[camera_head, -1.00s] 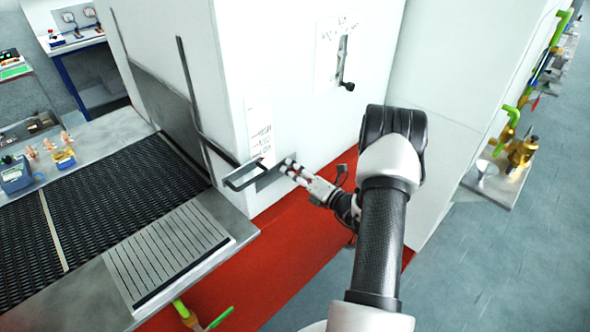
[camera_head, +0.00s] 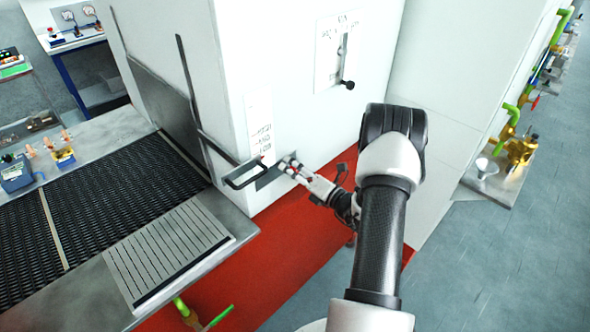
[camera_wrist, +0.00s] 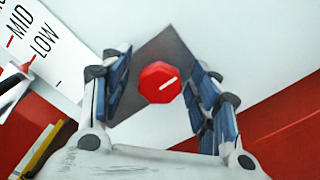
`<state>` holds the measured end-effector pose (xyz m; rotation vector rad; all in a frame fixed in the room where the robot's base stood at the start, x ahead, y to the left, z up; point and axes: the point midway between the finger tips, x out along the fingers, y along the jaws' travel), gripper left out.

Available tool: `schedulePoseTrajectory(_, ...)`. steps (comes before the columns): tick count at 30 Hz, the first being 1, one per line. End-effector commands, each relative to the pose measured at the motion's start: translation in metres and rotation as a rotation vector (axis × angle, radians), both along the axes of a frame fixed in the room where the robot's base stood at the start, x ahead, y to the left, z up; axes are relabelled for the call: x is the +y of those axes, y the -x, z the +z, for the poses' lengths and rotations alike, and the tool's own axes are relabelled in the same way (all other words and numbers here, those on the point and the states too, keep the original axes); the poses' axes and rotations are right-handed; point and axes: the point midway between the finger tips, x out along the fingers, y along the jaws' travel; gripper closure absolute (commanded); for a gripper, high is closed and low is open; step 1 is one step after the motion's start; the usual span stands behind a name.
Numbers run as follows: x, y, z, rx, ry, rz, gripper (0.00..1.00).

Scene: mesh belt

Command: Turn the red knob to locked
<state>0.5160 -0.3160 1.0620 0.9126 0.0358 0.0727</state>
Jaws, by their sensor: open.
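The red knob (camera_wrist: 160,82) shows in the wrist view as a red, many-sided knob with a white line pointing up and to the right. It sits on a dark grey plate (camera_wrist: 152,50) on the white cabinet wall. My gripper (camera_wrist: 160,88) is open, with one finger on each side of the knob. A gap shows between the knob and each finger, so I see no contact. In the head view my gripper (camera_head: 287,165) is at the lower part of the cabinet face, by the dark plate (camera_head: 268,178). It hides the knob there.
A black handle (camera_head: 246,174) sticks out just left of the gripper. A label strip (camera_head: 262,135) is above it. A lever in a slotted plate (camera_head: 346,84) is higher on the cabinet (camera_head: 290,110). The mesh belt (camera_head: 110,205) is at left.

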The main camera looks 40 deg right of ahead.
Motion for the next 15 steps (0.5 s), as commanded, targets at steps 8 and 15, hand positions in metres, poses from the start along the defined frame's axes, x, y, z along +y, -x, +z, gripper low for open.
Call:
schedulePoseTrajectory(8, -0.003, 0.024, 0.0, 0.001, -0.001, -0.004, 0.44)
schedulePoseTrajectory(15, -0.008, 0.076, 0.0, -0.001, -0.002, -0.006, 0.44)
